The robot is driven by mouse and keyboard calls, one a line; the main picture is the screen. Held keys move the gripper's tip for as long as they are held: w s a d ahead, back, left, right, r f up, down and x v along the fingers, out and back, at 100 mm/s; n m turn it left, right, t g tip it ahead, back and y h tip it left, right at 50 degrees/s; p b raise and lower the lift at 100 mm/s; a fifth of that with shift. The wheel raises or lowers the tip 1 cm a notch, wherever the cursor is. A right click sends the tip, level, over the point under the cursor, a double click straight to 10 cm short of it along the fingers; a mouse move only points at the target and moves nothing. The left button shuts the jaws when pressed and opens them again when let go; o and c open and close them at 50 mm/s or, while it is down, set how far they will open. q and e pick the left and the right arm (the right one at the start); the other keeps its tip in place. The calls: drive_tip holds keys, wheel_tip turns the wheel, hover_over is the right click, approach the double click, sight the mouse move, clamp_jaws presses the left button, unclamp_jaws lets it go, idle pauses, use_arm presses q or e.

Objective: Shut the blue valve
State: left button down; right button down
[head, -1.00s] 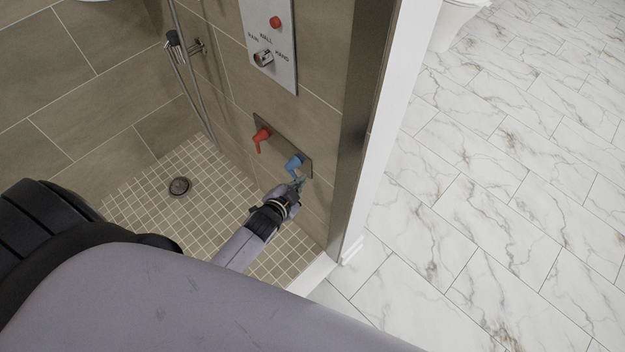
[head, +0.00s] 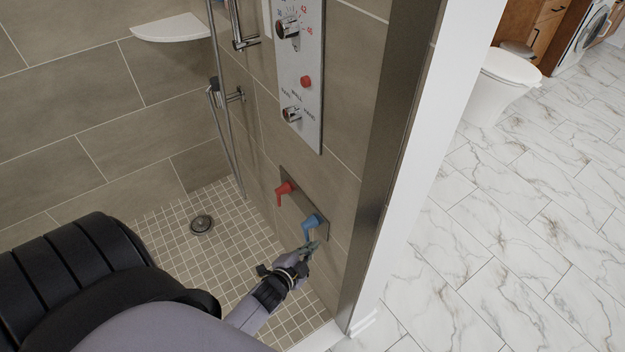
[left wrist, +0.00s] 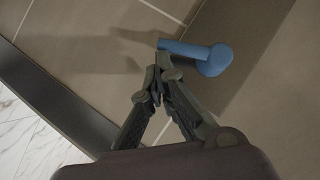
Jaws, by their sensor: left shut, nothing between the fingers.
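The blue valve (head: 312,220) sits at the lower right of a small plate on the tiled shower wall. Its short lever points down and slightly left in the head view. In the left wrist view the blue valve (left wrist: 214,59) has its lever pointing left, with the lever's end close to my fingertips. My left gripper (head: 313,246) is shut and empty, just below the blue valve. Its fingertips (left wrist: 160,65) lie beside the lever's end; I cannot tell if they touch it. My right gripper is not in view.
A red valve (head: 284,189) is on the same plate (head: 300,207), up and left of the blue one. A shower panel (head: 309,110) with knobs is above. The shower's metal edge (head: 385,170) stands close on the right. The marble floor (head: 500,240) beyond is clear.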

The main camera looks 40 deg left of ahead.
use_arm(q)
drive_tip(key=shift+w+a+f, duration=0.1)
drive_tip(key=shift+a+f, duration=0.3)
drive_tip(key=shift+f, duration=0.2)
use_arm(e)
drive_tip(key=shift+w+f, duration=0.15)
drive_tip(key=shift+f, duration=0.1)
use_arm(q)
drive_tip(key=shift+w+a+f+b, duration=0.1)
drive_tip(key=shift+a+f+b, duration=0.1)
drive_tip(key=shift+a+b, duration=0.1)
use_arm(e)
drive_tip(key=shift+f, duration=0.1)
use_arm(q)
drive_tip(key=shift+d, duration=0.1)
